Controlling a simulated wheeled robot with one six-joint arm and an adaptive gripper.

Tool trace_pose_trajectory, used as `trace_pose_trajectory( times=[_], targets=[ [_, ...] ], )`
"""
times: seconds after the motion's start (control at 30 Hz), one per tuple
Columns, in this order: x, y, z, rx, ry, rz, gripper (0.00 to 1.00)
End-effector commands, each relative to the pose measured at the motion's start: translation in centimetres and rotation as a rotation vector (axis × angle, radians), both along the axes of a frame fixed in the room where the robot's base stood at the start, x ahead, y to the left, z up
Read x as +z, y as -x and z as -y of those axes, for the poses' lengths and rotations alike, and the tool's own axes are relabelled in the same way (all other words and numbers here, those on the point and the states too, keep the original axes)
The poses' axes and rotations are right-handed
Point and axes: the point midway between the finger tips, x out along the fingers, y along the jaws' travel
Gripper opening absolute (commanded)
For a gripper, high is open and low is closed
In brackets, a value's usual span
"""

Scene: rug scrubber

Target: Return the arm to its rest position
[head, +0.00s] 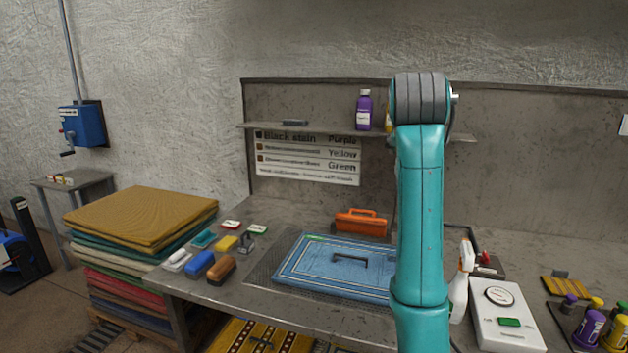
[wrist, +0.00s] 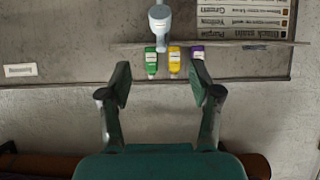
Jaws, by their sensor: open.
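My arm (head: 420,215) stands upright, teal with a grey joint at the top, right of centre in the head view. It hides my gripper there. In the wrist view my gripper (wrist: 162,84) is open, its two dark fingers wide apart with nothing between them. That view is upside down and faces the wall shelf (wrist: 235,44). A green bottle (wrist: 151,63), a yellow bottle (wrist: 174,62) and a purple bottle (wrist: 197,53) show at the shelf beyond the fingertips, apart from them.
The bench holds a blue rug (head: 325,258), an orange tool (head: 362,222), several brushes (head: 201,264), a white spray bottle (head: 461,282) and a white device (head: 503,312). Stacked rugs (head: 140,217) stand at left. A stain chart (head: 306,160) hangs below the shelf.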

Motion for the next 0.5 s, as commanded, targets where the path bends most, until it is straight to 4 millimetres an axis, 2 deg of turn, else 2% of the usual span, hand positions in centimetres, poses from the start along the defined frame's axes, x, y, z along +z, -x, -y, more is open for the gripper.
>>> trace_pose_trajectory(
  times=[0.27, 0.5],
  targets=[
    [-3.6, -0.6, 0.0, 0.013, 0.014, -0.003, 0.63],
    [-8.4, -1.1, 0.1, 0.033, 0.035, 0.002, 0.63]
  ],
)
